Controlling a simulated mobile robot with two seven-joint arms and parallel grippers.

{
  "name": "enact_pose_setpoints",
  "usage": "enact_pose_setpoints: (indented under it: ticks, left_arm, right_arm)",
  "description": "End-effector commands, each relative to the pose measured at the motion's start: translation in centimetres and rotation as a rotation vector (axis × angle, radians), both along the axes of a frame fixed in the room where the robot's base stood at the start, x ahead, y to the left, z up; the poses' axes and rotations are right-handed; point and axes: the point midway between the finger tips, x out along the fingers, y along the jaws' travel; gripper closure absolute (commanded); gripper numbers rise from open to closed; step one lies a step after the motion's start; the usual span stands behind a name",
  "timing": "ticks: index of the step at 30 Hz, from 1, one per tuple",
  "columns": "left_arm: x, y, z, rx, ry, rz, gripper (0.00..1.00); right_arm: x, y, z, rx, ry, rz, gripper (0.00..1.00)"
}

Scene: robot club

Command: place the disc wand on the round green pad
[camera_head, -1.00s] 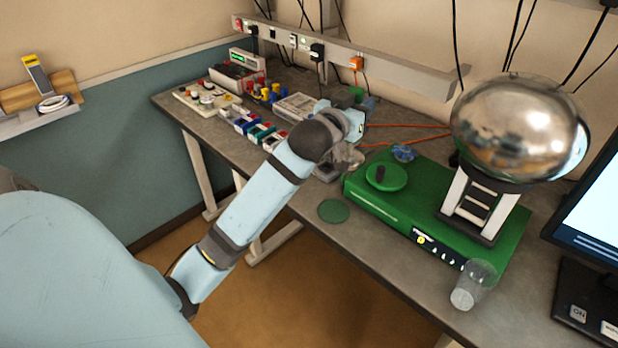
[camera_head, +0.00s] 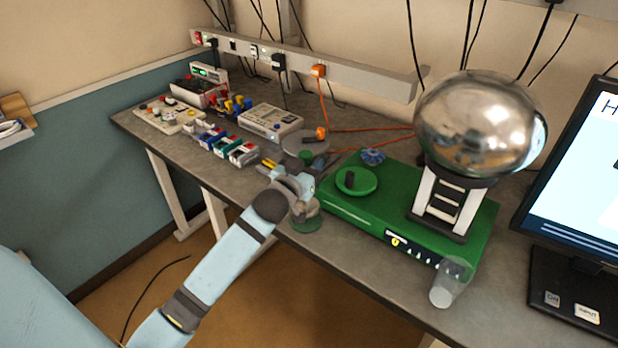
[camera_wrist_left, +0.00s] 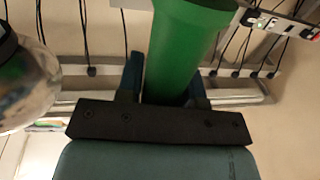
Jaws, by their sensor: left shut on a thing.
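The disc wand has a green handle (camera_head: 305,158) that stands up above my left gripper (camera_head: 295,184). The handle is large in the left wrist view (camera_wrist_left: 180,55), between the fingers. My left gripper is shut on it. My right gripper is not in view.
A shiny metal sphere (camera_head: 478,125) and a clear cup (camera_head: 449,284) are further right.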

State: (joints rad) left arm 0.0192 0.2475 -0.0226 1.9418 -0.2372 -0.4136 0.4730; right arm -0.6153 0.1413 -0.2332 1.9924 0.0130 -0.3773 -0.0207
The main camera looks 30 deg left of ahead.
Motion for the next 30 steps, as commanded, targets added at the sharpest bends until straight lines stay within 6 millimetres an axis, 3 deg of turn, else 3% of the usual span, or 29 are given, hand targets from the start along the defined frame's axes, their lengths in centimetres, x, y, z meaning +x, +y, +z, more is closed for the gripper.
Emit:
enact_pose_setpoints:
  ticks: [9,21,22,24,30]
  left_arm:
    - [0.0,0.0,-4.1,0.000,0.002,0.001,1.00]
    - [0.0,0.0,-4.6,0.000,0.000,0.000,1.00]
    - [0.0,0.0,-4.5,0.000,0.001,0.000,0.59]
    - [0.0,0.0,-4.5,0.000,0.001,0.000,0.43]
    - [0.0,0.0,-4.5,0.000,0.001,0.000,0.41]
  right_arm:
    - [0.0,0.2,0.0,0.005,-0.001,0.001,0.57]
    - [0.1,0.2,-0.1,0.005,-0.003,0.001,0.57]
    - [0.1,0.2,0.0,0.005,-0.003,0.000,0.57]
    - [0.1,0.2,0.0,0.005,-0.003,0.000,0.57]
    - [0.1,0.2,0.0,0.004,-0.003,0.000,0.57]
